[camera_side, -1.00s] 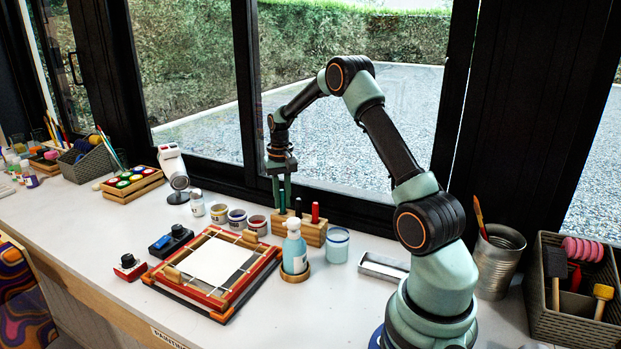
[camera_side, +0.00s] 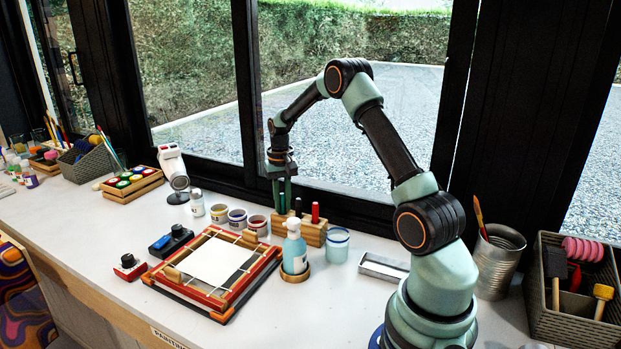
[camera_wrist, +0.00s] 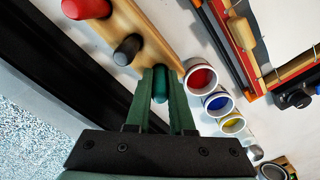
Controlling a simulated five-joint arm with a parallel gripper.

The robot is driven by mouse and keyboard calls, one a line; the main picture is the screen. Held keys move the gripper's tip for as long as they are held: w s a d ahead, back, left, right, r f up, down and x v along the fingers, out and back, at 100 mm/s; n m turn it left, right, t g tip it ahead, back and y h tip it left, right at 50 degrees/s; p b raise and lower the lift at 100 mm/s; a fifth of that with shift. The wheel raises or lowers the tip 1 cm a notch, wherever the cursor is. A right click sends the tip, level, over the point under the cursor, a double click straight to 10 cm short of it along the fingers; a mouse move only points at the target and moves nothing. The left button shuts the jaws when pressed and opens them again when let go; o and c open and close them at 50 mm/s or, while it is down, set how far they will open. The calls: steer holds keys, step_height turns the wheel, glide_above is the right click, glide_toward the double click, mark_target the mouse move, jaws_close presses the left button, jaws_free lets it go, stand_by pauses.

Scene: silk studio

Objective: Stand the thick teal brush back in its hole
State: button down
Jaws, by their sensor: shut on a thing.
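The thick teal brush (camera_wrist: 160,86) is between the fingers of my gripper (camera_wrist: 161,74) in the wrist view, with its rounded end toward the camera. The gripper is shut on it. The wooden brush block (camera_side: 312,235) also shows in the wrist view (camera_wrist: 145,38); a black brush (camera_wrist: 128,47) and a red brush (camera_wrist: 86,8) stand in it. In the side view my gripper (camera_side: 282,200) points down at the left end of this block. The brush's lower end and its hole are hidden, so I cannot tell how deep it sits.
Paint pots (camera_side: 238,219) stand just left of the block. The printing frame (camera_side: 213,272) lies front left. The dark window frame (camera_wrist: 75,75) runs close behind the block.

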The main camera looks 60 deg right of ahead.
steer(key=shift+f, duration=0.2)
steer(key=c, duration=0.7)
jaws_free()
step_height(320, 180, up, 12)
steer(key=shift+f, duration=0.1)
steer(key=shift+r, duration=0.2)
